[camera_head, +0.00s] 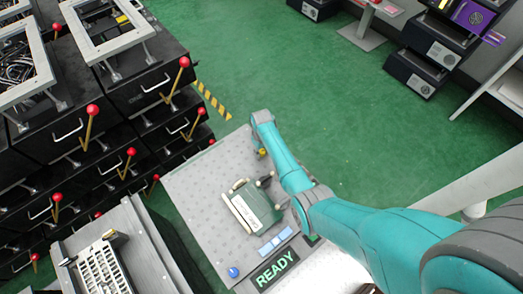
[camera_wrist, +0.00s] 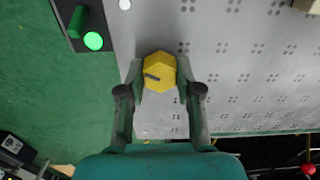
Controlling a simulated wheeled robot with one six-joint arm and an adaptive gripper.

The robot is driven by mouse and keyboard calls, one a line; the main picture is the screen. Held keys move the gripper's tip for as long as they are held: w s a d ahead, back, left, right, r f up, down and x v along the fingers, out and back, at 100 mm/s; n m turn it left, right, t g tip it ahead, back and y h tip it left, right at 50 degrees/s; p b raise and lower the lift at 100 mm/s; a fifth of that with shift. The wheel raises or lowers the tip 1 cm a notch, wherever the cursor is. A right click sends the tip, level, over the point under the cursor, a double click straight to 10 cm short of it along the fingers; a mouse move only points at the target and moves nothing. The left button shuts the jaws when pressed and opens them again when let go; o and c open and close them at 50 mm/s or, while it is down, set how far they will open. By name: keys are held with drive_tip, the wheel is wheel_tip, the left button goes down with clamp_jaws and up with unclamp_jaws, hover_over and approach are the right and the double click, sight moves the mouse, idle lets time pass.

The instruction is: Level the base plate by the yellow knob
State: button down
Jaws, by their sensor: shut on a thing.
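The yellow knob (camera_wrist: 159,66) is a faceted yellow piece with a dark slot-like mark on its face, near the edge of the grey base plate (camera_wrist: 245,70) in the wrist view. My gripper (camera_wrist: 160,78) has one finger on each side of the knob and is shut on it. In the head view the yellow knob (camera_head: 262,152) shows only as a small spot beside my teal arm, at the plate's right edge. The dotted grey base plate (camera_head: 195,185) lies below and left of my arm. My fingertips are hard to make out in the head view.
A green box with a pale handle (camera_head: 252,207) stands on the plate. A blue knob (camera_head: 233,271) and a READY display (camera_head: 275,270) are near its front. A green light (camera_wrist: 93,41) glows beside the plate. Black drawer cabinets with red-knobbed levers (camera_head: 120,100) stand left. Green floor is clear behind.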

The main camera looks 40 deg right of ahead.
sight(261, 151)
drive_tip(key=m, duration=1.3)
drive_tip(key=shift+m, duration=0.4)
idle(0.4)
drive_tip(key=c, duration=0.8)
unclamp_jaws()
wheel_tip(261, 151, up, 12)
